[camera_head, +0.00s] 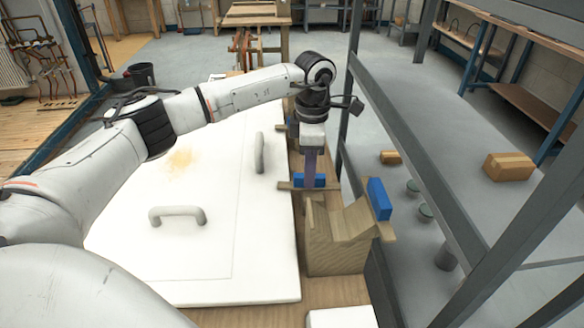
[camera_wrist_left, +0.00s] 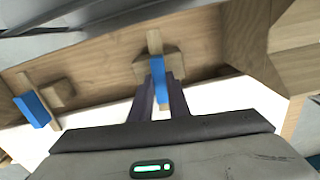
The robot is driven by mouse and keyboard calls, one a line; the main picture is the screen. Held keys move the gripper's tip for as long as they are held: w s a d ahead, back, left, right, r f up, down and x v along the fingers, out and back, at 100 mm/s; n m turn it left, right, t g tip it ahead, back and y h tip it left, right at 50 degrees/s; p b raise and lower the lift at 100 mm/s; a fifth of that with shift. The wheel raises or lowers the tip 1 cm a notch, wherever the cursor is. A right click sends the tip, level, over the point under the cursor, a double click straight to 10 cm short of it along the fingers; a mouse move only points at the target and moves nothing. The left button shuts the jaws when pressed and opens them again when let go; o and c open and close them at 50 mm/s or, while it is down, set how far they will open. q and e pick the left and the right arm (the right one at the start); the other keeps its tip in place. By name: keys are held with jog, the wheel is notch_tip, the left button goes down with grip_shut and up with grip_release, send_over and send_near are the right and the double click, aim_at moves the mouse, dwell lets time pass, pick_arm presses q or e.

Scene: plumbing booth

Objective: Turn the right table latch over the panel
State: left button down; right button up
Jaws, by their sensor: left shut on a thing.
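A table latch, a wooden bar with a blue grip (camera_head: 300,181), sits by the panel's right edge. My left gripper (camera_head: 312,182) points down and is shut on the blue grip. In the left wrist view the grip (camera_wrist_left: 158,78) is between my dark fingers (camera_wrist_left: 158,98). The bar lies crosswise to the panel edge, and its near tip appears to reach over the white panel. Whether it touches the panel is hidden. My right gripper is not in view.
A wooden V-shaped block (camera_head: 338,245) stands close in front of the latch. Another blue-gripped latch (camera_head: 379,199) shows beside it. A further latch (camera_wrist_left: 32,108) shows at left in the wrist view. A grey metal shelf (camera_head: 430,160) rises close on the right.

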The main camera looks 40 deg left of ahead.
pick_arm(q)
jog(key=c, duration=1.7)
grip_release()
jog(key=shift+r, duration=0.1)
notch_tip(320, 180, up, 10)
jog(key=shift+r, duration=0.1)
